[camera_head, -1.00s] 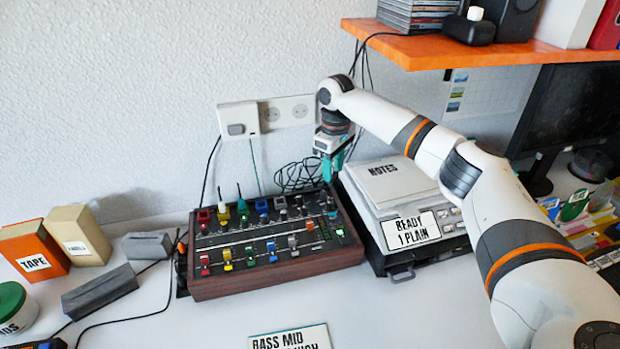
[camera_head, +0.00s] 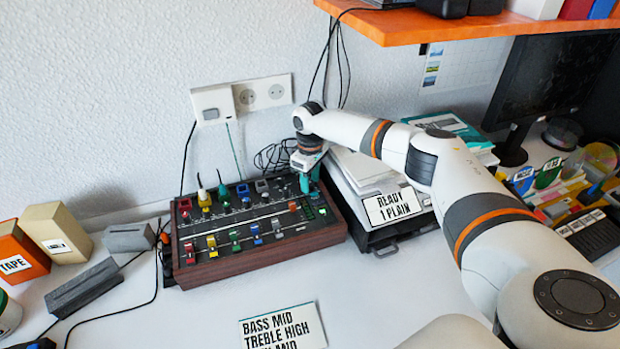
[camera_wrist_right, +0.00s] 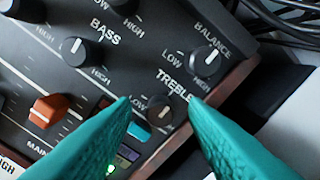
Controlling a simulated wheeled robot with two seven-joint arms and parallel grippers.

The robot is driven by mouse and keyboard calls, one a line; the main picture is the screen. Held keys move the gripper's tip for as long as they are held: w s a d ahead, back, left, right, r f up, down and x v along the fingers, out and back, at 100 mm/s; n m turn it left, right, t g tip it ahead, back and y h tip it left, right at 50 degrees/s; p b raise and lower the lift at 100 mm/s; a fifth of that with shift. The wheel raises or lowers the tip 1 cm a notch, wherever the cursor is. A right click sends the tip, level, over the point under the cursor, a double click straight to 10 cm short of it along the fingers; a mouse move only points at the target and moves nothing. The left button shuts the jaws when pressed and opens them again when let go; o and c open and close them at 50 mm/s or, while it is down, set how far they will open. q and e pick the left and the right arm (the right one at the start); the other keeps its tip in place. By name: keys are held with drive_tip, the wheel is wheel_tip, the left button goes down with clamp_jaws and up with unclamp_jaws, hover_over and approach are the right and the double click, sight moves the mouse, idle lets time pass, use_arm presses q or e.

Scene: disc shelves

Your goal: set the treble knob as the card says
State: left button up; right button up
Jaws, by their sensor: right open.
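The mixer (camera_head: 262,259) is a wood-sided console on the desk, with coloured knobs and sliders. In the right wrist view, the small dark treble knob (camera_wrist_right: 159,110) sits beside the printed words TREBLE, LOW and HIGH. Its pointer is hard to read. My right gripper (camera_wrist_right: 160,102) is open, its teal fingertips on either side of the knob; contact cannot be told. In the head view, my right gripper (camera_head: 308,184) points down over the mixer's back right part. The card (camera_head: 283,328) reads BASS MID and TREBLE HIGH; its last line is partly cut off. My left gripper is out of view.
The bass knob (camera_wrist_right: 77,51) and balance knob (camera_wrist_right: 206,61) are close by, as is an orange slider (camera_wrist_right: 48,108). A grey device with a READY 1 PLAIN label (camera_head: 392,206) stands right of the mixer. An orange shelf (camera_head: 450,29) hangs above.

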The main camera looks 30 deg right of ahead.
drive_tip(key=shift+f, duration=0.15)
clamp_jaws()
